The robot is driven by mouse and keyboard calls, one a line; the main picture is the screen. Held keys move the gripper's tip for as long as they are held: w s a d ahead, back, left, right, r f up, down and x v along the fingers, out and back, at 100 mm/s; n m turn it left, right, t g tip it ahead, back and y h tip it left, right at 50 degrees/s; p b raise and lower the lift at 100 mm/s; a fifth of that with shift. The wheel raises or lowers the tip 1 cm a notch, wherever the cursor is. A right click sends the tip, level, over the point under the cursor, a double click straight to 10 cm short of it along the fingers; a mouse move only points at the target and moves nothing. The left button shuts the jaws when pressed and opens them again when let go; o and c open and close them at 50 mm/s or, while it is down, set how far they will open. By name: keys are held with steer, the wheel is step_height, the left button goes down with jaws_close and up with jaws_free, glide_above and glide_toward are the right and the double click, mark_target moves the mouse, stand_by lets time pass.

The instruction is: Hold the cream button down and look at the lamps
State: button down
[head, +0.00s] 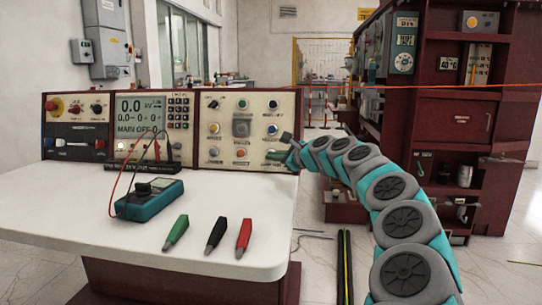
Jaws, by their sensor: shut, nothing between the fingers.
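The control desk's right panel (250,116) carries several round buttons or lamps and a grey square part in its middle. A pale, cream-looking round button (214,151) sits at its lower left. A yellow one (214,128), a green one (242,104), a blue one (272,129) and a red one (240,152) are also there; which are lamps I cannot tell.
The middle panel has a display (140,112) reading "MAIN OFF". A teal multimeter (150,199) with leads lies on the white table (120,245). Green (176,231), black (215,234) and red (244,238) clips lie at its front. A dark red cabinet (455,120) stands right.

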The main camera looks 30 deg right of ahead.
steer(key=shift+s+a+r, duration=0.2)
steer(key=shift+s+a, duration=0.1)
steer(key=shift+s, duration=0.3)
steer(key=shift+s+a+r+p, duration=0.25)
steer(key=shift+s+a+p, duration=0.2)
steer(key=shift+s, duration=0.25)
steer(key=shift+s+a+r+p, duration=0.25)
steer(key=shift+s+a+p, duration=0.15)
steer(key=shift+s, duration=0.25)
steer(key=shift+s+a+r, duration=0.1)
steer(key=shift+s+a, duration=0.45)
steer(key=shift+s, duration=0.05)
steer(key=shift+s, duration=0.1)
